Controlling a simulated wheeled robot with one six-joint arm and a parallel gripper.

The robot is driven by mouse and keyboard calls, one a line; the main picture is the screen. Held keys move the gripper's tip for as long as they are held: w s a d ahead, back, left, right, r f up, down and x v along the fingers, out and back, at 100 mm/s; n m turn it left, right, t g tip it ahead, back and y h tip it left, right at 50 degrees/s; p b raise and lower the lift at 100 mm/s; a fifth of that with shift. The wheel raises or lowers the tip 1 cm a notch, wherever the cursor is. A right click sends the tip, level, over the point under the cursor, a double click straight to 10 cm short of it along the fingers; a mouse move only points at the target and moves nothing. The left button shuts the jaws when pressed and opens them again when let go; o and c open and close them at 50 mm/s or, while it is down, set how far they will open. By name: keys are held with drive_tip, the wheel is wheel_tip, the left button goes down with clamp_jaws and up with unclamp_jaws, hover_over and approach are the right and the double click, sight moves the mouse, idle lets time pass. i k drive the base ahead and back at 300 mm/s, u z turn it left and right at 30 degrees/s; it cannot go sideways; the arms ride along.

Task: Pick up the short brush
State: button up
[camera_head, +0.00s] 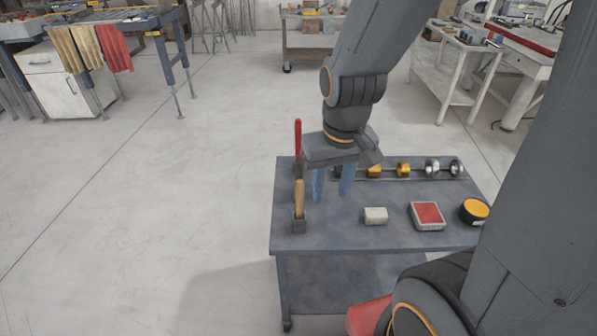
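A wooden-handled tool (299,197), which looks like the short brush, stands upright with its handle up at the left edge of the grey cart top. Its lower end sits in or on a small dark block (299,226); I cannot make out bristles. A taller red-handled tool (298,138) stands upright behind it, partly hidden. My gripper (331,195) points down over the cart, just right of the wooden handle. Its two blue fingers are apart with nothing between them. The gripper body hides part of the cart's back left.
The floor left of the cart is clear.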

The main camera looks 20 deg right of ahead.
sight(298, 159)
drive_tip(key=k, duration=1.3)
drive_tip(key=z, duration=0.7)
drive_tip(key=i, duration=1)
drive_tip(key=u, duration=0.3)
drive_tip(key=i, duration=0.9)
drive_tip(key=u, duration=0.15)
